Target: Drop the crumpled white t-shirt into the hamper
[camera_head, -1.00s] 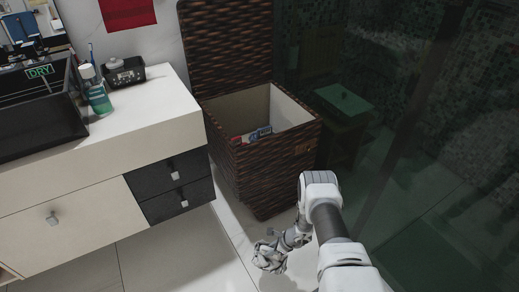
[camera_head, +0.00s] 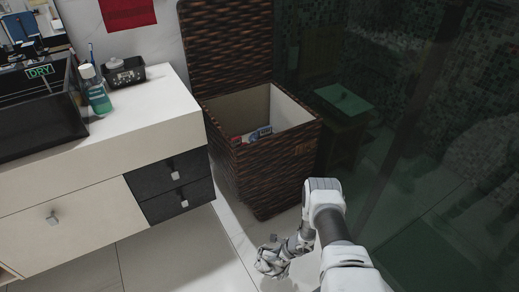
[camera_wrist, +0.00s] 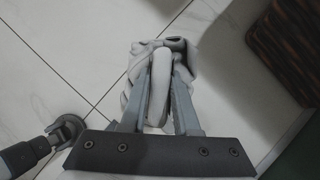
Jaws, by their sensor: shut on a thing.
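The hamper (camera_head: 262,165) is a dark brown woven box with a pale lining, its lid raised against the wall. It stands open behind my gripper in the head view, and its lower edge shows at the upper right of the wrist view (camera_wrist: 292,45). My gripper (camera_head: 268,258) is low over the floor, in front of the hamper and outside it. In the wrist view, my gripper (camera_wrist: 161,75) is shut on the crumpled white t-shirt (camera_wrist: 182,47), which bunches around the fingertips. In the head view the shirt is hard to tell from the gripper.
Some small coloured items (camera_head: 254,134) show inside the hamper. A white vanity (camera_head: 75,205) with dark drawers (camera_head: 173,178) stands to the left. A dark glass panel (camera_head: 430,150) is on the right. Tiled floor (camera_head: 175,258) is clear between.

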